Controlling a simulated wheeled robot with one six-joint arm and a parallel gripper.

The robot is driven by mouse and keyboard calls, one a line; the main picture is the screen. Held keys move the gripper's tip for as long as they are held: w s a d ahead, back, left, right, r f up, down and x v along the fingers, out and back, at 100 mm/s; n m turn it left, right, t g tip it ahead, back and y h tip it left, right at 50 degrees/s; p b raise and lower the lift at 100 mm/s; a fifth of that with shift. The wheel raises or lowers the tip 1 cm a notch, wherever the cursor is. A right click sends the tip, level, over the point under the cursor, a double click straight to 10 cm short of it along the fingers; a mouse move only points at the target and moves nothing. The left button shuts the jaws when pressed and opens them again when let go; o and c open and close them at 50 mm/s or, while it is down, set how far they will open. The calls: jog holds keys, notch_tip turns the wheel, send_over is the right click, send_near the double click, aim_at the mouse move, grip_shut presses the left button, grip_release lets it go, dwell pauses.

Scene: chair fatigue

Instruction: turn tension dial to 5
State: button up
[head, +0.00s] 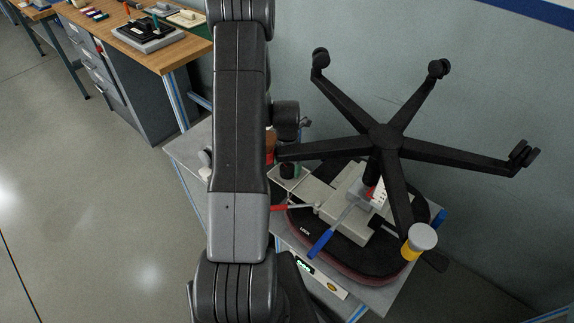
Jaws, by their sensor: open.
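An upturned office chair lies on a small bench, with its black five-armed base (385,137) on top and its dark seat (345,262) beneath. A grey mechanism (337,192) on the seat's underside carries a blue-handled lever (320,243) and a red-handled lever (292,208). A white scale with dark marks (379,194) stands by the black column. A grey-topped knob with a yellow side (421,238) stands at the right front; I cannot tell whether it is the tension dial, and no number is readable. My gripper is not in view; my arm crosses the middle.
The grey bench (187,158) has a small green-lit display (304,265) at its front edge. A wooden-topped workbench (160,58) with drawers and small parts stands at the upper left. A grey wall is behind the chair. Open floor (90,220) is at the left.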

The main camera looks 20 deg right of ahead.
jog(key=shift+f, duration=0.45)
jog(key=c, duration=1)
